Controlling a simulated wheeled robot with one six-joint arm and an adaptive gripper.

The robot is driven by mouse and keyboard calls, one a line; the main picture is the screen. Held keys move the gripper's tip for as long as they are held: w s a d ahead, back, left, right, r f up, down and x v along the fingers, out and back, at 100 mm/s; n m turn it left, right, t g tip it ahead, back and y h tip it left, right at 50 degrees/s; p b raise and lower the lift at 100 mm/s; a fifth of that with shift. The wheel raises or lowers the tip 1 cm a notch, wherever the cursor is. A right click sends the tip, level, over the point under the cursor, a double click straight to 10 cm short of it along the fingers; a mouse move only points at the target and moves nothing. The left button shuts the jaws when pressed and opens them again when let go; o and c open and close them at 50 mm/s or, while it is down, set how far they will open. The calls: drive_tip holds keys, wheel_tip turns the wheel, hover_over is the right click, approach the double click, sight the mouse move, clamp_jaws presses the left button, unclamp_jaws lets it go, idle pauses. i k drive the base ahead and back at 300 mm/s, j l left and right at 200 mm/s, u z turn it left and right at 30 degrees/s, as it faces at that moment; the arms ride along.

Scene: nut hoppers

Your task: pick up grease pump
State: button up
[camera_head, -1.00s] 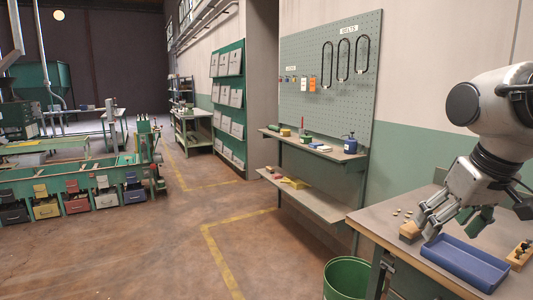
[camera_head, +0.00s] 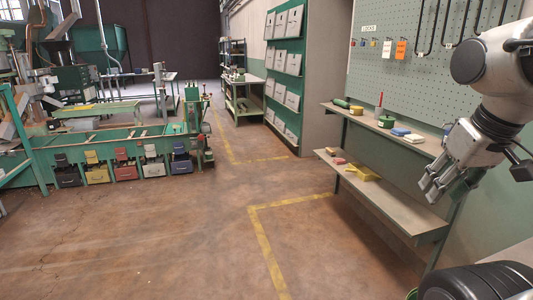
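My gripper (camera_head: 436,190) hangs at the right, in front of the lower shelf and the green wall as seen from here. Its grey fingers point down and left. A dark green patch shows beside the fingers, and I cannot tell whether it is part of the gripper or a thing behind it. I cannot tell how far the fingers are apart. No grease pump is clearly seen. A small blue bit (camera_head: 447,126) at the right end of the upper shelf (camera_head: 345,110) is mostly covered by my gripper and may be the blue pump-topped can.
The upper shelf also holds a green pot (camera_head: 386,121), a red upright item (camera_head: 380,101) and a blue-and-white block (camera_head: 407,134). Yellow parts (camera_head: 364,173) lie on the lower shelf (camera_head: 398,208). A pegboard (camera_head: 402,78) hangs above. Open floor (camera_head: 170,235) lies left of the shelves.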

sight(342, 103)
drive_tip(key=i, duration=2.35)
drive_tip(key=i+z, duration=0.1)
drive_tip(key=i, duration=0.4)
drive_tip(key=i+j+z, duration=0.1)
drive_tip(key=i, duration=0.45)
drive_tip(key=i+j+z, duration=0.1)
drive_tip(key=i, duration=0.4)
drive_tip(key=i+j, duration=0.2)
drive_tip(key=i, duration=0.3)
drive_tip(key=i+j+z, duration=0.1)
drive_tip(key=i+z, duration=0.2)
drive_tip(key=i, duration=0.05)
